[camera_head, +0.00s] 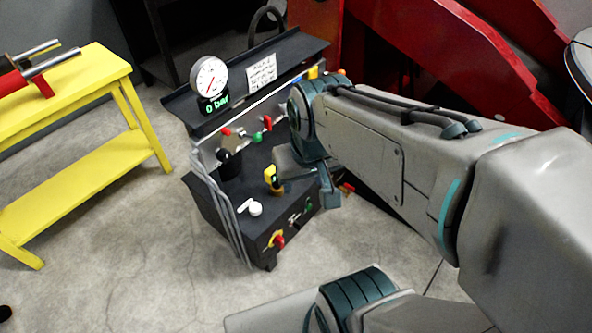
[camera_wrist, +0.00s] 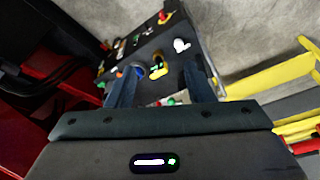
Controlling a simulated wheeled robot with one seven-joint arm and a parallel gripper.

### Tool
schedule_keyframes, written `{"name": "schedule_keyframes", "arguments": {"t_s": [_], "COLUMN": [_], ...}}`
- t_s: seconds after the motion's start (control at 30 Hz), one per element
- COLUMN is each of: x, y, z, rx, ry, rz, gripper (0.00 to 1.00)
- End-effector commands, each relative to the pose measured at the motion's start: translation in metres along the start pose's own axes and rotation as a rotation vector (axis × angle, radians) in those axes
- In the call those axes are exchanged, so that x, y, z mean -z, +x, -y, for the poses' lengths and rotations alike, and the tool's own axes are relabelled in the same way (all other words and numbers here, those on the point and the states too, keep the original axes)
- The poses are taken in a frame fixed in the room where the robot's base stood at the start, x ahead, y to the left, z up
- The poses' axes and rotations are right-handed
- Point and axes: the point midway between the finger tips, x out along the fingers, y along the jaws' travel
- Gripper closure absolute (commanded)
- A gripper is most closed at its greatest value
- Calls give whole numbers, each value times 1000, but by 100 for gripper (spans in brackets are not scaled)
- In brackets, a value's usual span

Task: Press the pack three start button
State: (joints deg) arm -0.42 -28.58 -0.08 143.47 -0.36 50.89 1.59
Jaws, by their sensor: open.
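The black control console (camera_head: 228,190) stands on the floor, its panel carrying several buttons and levers. A green button (camera_head: 257,138) sits beside red ones on the back strip; another green one (camera_head: 308,205) is low on the front face. I cannot tell which is the pack three start button; labels are too small to read. My gripper (camera_head: 308,190) is open and empty over the right part of the console, and my arm hides that part. In the wrist view my fingers (camera_wrist: 162,72) straddle a yellow control (camera_wrist: 158,70) and a blue one (camera_wrist: 138,71) lying beyond them.
A round gauge (camera_head: 209,77) with a green "0 bar" display stands on the console's back edge, near a paper sign (camera_head: 261,73). A white lever (camera_head: 250,207) and a red-and-yellow knob (camera_head: 277,240) are at the front. A yellow bench (camera_head: 80,190) stands left; red machinery (camera_head: 440,45) is behind.

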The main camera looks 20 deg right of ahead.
Motion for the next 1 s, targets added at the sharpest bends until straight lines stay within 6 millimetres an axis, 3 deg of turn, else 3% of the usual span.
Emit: {"name": "schedule_keyframes", "arguments": {"t_s": [0.03,0.17,1.0], "x": [0,0,0], "y": [0,0,0], "z": [0,0,0], "rx": [0,0,0], "ry": [0,0,0], "rz": [0,0,0], "gripper": [67,100,100]}}
